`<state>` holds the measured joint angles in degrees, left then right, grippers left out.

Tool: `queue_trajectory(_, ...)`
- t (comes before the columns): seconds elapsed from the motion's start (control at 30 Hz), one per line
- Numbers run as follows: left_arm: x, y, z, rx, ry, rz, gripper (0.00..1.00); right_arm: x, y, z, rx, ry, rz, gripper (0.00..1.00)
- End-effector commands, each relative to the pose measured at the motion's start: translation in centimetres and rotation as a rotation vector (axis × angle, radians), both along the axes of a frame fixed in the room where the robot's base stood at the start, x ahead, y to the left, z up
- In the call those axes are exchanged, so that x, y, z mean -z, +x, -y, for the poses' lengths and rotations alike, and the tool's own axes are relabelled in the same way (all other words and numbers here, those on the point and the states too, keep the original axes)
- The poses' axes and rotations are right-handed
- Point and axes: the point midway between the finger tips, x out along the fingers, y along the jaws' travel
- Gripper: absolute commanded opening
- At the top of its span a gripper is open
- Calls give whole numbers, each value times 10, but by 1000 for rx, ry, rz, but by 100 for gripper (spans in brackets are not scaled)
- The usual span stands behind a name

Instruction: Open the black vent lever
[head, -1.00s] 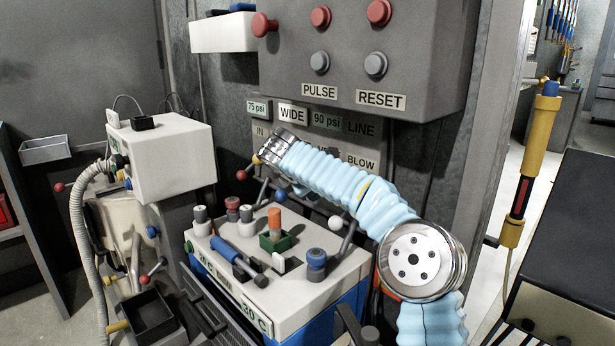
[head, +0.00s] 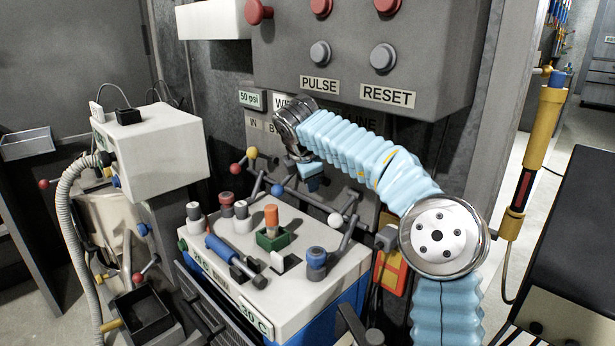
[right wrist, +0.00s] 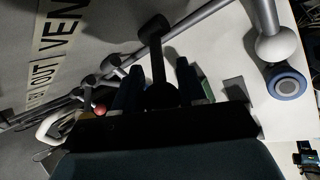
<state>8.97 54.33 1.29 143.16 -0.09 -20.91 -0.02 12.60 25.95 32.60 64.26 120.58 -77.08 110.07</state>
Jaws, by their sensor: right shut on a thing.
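The black vent lever (right wrist: 158,62) shows in the right wrist view as a dark rod with a black knob at its upper end, near a pipe. My right gripper (right wrist: 160,88) is shut on the lever, one finger on each side of it. A white panel beside it carries lettering that begins "VEN". In the head view my right gripper (head: 311,181) is small and mostly covered by my blue-sleeved arm, in front of the lettered panel below the grey button box. The black lever cannot be made out there. My left gripper is in neither current view.
Levers with red (head: 235,168), yellow (head: 252,153), blue (head: 277,189) and white (head: 335,219) balls crowd around the gripper. A white-topped bench unit (head: 215,262) with knobs stands below. The grey button box (head: 350,60) overhangs above. A white box (head: 150,150) stands left.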

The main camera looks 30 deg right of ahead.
Motion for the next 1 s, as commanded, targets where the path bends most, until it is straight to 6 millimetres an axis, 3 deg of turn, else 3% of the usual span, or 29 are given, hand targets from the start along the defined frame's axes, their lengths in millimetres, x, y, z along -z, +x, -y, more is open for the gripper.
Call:
queue_trajectory(0.03, 0, 0, 0, 0, 0, 0, 43, -2, 0, 1, 1, -1, 4, 0)
queue_trajectory(0.07, 0, 0, 0, 0, 0, 0, 43, -2, 0, 1, 2, -1, 5, 45)
queue_trajectory(0.17, 0, 0, 0, 0, 0, 0, 43, -1, 0, 1, 2, -1, 4, 61)
queue_trajectory(0.47, 0, 0, 0, 0, 0, 0, 43, -2, 0, 0, 1, -2, 2, 62)
queue_trajectory(0.83, -6, -1, 2, 3, -2, -1, 43, -51, -26, -19, 0, -1, 5, 62)
queue_trajectory(1.0, -7, -1, 2, 4, -3, -1, 43, -62, -33, -23, 2, -1, 4, 62)
